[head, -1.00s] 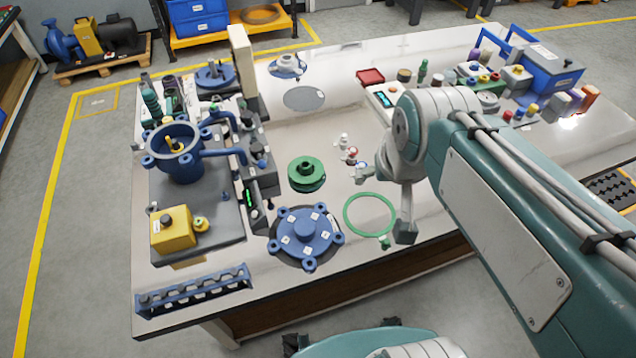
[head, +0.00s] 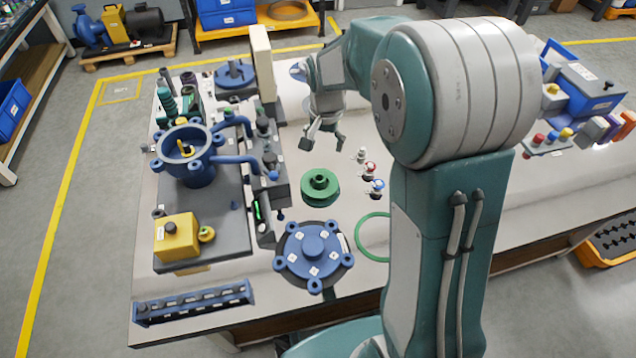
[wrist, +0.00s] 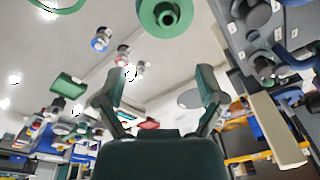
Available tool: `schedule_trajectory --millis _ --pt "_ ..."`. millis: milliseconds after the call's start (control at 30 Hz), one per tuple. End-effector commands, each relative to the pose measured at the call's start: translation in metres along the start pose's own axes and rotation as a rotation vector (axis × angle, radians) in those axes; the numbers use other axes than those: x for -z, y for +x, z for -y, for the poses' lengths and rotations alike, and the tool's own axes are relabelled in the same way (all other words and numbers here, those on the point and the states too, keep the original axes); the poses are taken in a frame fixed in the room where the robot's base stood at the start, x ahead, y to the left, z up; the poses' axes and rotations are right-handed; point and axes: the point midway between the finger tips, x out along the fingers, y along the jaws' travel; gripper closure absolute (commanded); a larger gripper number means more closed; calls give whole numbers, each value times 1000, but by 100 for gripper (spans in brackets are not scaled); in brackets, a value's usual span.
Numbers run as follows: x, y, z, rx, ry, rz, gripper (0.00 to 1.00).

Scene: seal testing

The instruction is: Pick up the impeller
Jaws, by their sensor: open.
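The green impeller (head: 320,187), a round disc with a raised hub, lies on the table near its middle. It also shows at the top of the wrist view (wrist: 167,14), partly cut off by the frame edge. My gripper (head: 323,142) is above the table, just behind the impeller in the head view, with its fingers pointing down. Its fingers are spread apart and empty, and the impeller is clear of them. The two open fingers also show in the wrist view (wrist: 158,92).
A blue flanged cover (head: 314,256) lies in front of the impeller, and a green ring (head: 374,236) lies to the right. Small fittings (head: 371,172) stand right of the impeller. The blue pump housing (head: 189,160) and a tall cream block (head: 262,62) stand left.

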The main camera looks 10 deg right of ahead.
Motion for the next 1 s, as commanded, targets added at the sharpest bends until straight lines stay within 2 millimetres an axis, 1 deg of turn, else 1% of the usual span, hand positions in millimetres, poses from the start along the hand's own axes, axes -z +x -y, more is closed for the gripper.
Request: schedule_trajectory --millis 33,100,233,300,467,700,933,1000 --pt "6 17 4 -13 23 18 12" --pt "12 35 8 -26 57 34 12" --pt "21 62 14 -45 106 57 12" --pt "23 71 16 -51 124 64 12" --pt "24 85 17 -59 141 73 12" --pt "22 123 15 -60 140 73 12" --pt "21 142 15 -58 140 72 12" --pt "21 152 15 -60 140 73 12"
